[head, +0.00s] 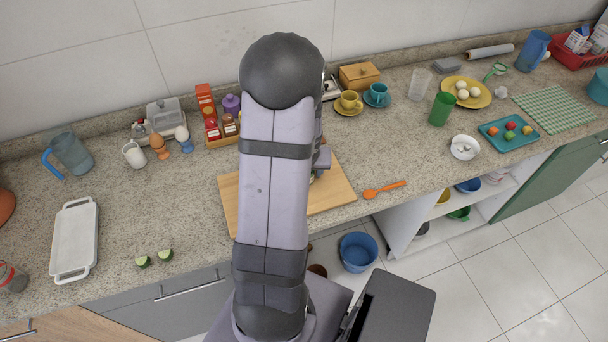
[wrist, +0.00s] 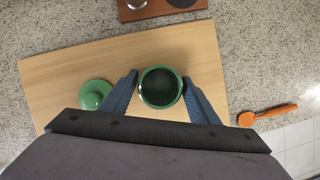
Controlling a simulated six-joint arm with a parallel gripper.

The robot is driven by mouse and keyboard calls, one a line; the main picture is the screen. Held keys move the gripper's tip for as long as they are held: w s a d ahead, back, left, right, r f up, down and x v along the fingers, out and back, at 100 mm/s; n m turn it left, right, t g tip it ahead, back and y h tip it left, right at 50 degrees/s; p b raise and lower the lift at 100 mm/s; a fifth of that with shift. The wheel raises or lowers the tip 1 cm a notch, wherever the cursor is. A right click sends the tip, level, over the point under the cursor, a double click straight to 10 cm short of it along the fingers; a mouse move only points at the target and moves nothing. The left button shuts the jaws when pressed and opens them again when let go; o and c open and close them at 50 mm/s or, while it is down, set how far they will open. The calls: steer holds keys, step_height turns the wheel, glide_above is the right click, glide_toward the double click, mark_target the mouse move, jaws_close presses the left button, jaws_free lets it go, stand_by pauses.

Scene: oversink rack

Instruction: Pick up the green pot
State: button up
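The green pot (wrist: 160,88) shows in the wrist view, seen from above, with its round mouth uncovered and dark inside. It is over the wooden board (wrist: 60,75). My gripper (wrist: 160,77) has its two blue fingers spread, one on each side of the pot and very close to its wall. Whether either finger touches the wall is hard to tell. A green lid (wrist: 95,95) with a knob lies on the board to the left of the pot.
An orange spoon (head: 384,190) lies right of the board. Behind the board stand a spice rack (head: 222,138), a yellow cup (head: 349,100) and a teal cup (head: 377,94). Two green-skinned pieces (head: 154,258) lie near the front edge at left. The counter between them and the board is clear.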

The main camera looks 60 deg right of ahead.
steer(key=c, duration=0.8)
steer(key=shift+r, duration=0.15)
step_height(320, 180, up, 10)
steer(key=p, duration=1)
